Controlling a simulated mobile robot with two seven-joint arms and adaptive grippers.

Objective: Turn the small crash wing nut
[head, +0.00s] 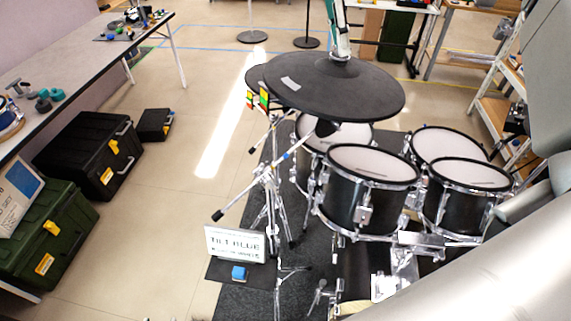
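A small black crash cymbal (257,80) sits behind and left of a large black cymbal (335,88), which partly covers it. Two coloured tags (264,99) show near its left edge. A chrome stand (268,178) with a slanting boom rises below. A tiny blue piece (283,156) shows on the boom; I cannot tell whether it is the wing nut. My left gripper is not in view.
Several black drums (368,185) crowd the centre right, beside my arm. A black case (90,155) and a green case (45,240) stand at left by a long table (80,60). The pale floor between the cases and the stand is free.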

